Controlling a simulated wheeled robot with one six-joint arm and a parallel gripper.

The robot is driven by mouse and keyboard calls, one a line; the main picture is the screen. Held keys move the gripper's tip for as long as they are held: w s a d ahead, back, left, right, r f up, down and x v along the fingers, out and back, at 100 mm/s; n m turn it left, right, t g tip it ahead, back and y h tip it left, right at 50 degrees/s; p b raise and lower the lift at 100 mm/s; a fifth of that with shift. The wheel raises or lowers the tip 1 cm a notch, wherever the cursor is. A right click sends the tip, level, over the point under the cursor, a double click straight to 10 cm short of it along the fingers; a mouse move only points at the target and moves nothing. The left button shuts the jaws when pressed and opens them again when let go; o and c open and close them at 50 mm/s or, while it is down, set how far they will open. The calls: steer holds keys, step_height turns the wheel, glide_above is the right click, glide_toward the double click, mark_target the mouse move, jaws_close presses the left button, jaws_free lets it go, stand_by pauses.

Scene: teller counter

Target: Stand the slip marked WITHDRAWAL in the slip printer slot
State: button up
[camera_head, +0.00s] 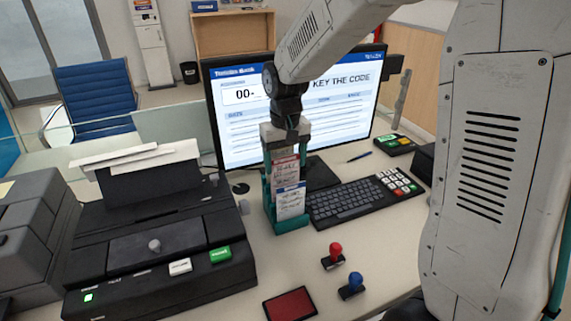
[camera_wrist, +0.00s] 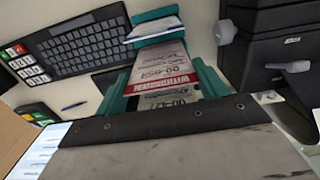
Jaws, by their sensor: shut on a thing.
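A teal slip rack (camera_head: 290,225) stands on the counter in front of the monitor; in the wrist view its teal side (camera_wrist: 116,97) also shows. A white slip with a red band (camera_head: 285,170) is at its upper part, and a slip with a blue band (camera_head: 290,203) is lower and in front. My gripper (camera_head: 285,148) is right above the rack, shut on the red-banded slip (camera_wrist: 165,75), whose lettering is upside down and hard to read. Its lower part is still between the rack's teal sides. The black slip printer (camera_head: 150,240) appears to the left; its slot is not clear.
White papers (camera_head: 140,157) stick out at the printer's top. A keyboard (camera_head: 345,202) lies right of the rack. A red stamp (camera_head: 333,256), a blue stamp (camera_head: 352,286) and a red ink pad (camera_head: 290,304) are in front. The monitor (camera_head: 235,125) stands close behind my gripper.

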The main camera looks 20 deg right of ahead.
steer(key=shift+r, duration=4.7)
